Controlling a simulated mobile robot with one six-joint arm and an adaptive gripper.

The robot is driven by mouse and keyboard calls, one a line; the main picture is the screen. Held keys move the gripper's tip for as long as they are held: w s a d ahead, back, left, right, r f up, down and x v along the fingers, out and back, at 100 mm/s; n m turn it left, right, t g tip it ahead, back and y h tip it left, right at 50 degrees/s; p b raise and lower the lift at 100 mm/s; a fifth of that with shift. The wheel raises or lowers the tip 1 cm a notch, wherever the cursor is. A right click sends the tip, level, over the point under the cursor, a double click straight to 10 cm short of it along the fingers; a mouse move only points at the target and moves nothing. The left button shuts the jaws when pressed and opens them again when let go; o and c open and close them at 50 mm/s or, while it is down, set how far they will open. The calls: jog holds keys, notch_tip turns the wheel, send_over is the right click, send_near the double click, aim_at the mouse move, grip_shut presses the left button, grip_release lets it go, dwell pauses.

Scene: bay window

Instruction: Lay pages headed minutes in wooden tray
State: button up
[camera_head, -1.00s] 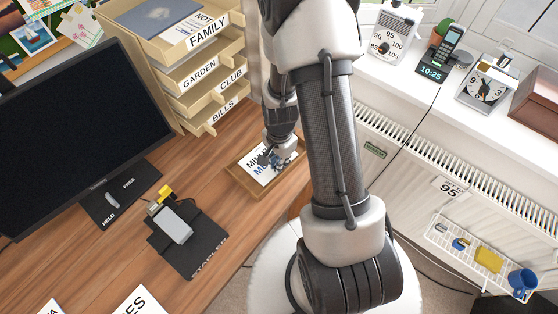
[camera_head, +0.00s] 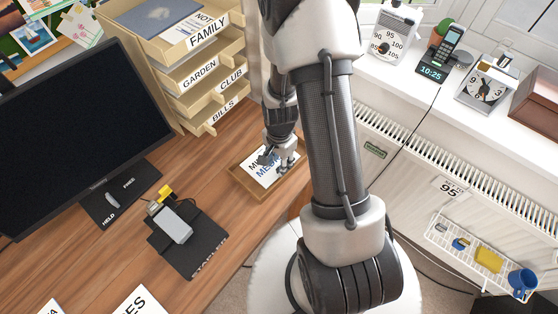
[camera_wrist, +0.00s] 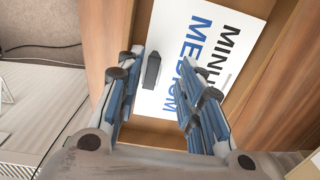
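The white pages (camera_head: 266,181) carry a black heading of which "MINU" shows, with a blue word starting "MEDI" below it. They lie inside the wooden tray (camera_head: 245,187) on the desk. The wrist view also shows the pages (camera_wrist: 167,30), with a dark clip (camera_wrist: 152,70) on them, and the tray (camera_wrist: 152,137) around them. My gripper (camera_head: 279,161) is over the tray. In the wrist view my gripper (camera_wrist: 158,72) has its two blue-padded fingers apart on either side of the clip, with nothing between them gripped. The fingers hide part of the heading.
Letter shelves (camera_head: 200,75) stand behind the tray. A monitor (camera_head: 75,120) and a black mat (camera_head: 188,250) with a stapler-like device are to the left. Another sheet (camera_head: 140,301) ending in "ES" lies at the front edge. A radiator (camera_head: 430,150) is on the right.

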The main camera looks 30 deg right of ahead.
notch_tip(320, 180, up, 7)
jog(key=p, duration=0.5)
dwell(0.4)
jog(key=shift+f, duration=0.1)
dwell(0.3)
notch_tip(320, 180, up, 10)
jog(key=f+n+t, duration=0.1)
jog(key=n, duration=0.2)
send_over(271, 168)
jog(key=s+a+r+n+t, duration=0.1)
jog(key=a+r+n, duration=0.1)
jog(key=r, duration=0.4)
jog(key=s+a+r+n, duration=0.1)
jog(key=s+r+n, duration=0.1)
jog(key=r, duration=0.4)
jog(key=s+a+r+n+t, duration=0.2)
jog(key=s+a+r+n, duration=0.3)
jog(key=s+r+n, duration=0.3)
jog(key=s+r, duration=0.3)
jog(key=s, duration=0.1)
jog(key=shift+a, duration=0.2)
jog(key=shift+w, duration=0.1)
